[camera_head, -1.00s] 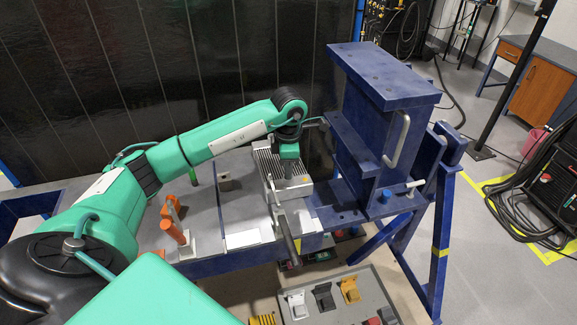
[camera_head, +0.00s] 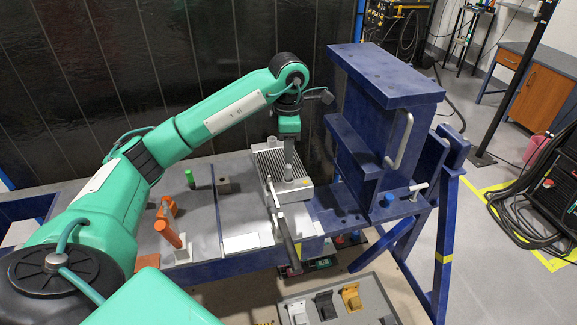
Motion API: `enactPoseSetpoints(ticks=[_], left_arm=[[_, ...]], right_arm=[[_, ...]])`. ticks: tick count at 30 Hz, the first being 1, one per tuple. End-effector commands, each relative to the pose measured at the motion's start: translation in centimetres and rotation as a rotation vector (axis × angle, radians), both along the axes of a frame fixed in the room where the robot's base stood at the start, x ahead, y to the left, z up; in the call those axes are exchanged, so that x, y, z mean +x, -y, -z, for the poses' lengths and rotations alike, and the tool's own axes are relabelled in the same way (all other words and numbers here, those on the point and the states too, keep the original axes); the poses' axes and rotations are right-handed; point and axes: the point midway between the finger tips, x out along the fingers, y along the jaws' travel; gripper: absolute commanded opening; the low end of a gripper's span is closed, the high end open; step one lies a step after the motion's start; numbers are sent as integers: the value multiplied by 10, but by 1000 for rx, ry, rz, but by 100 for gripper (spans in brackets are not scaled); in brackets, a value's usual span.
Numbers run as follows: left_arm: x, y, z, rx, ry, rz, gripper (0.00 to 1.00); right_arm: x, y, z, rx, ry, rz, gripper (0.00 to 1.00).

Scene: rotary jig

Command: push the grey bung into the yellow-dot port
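A ribbed silver housing (camera_head: 268,160) stands on the bench beside the blue frame. A grey upright cylinder (camera_head: 288,172), which looks like the grey bung, stands on its top face; how deep it sits I cannot tell. A small yellow mark, perhaps the yellow dot, shows on the housing just right of it. Another short grey cylinder (camera_head: 272,142) stands at the housing's back. My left gripper (camera_head: 289,140) points down above the housing, apart from the cylinder, with its fingers too small to read. My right gripper is not in view.
A tall blue steel frame (camera_head: 385,75) with a silver handle stands close on the right. Orange toggle clamps (camera_head: 168,232), a green-topped peg (camera_head: 189,178) and a small block (camera_head: 223,185) are on the left bench. A grey tray (camera_head: 370,296) with several parts lies in front.

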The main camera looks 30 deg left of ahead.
Motion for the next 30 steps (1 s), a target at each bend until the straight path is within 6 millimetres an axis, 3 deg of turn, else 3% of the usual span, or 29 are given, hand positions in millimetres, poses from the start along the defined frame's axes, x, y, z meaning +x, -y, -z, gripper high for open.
enactPoseSetpoints(ticks=[4, 9, 30], left_arm=[[1, 0, -23, 0, 5, 1, 39], [1, 0, -39, 0, 2, -1, 39], [0, 0, -46, 0, 0, 0, 39]], right_arm=[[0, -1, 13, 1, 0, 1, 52], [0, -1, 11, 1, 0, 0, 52], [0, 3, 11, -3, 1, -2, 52]])
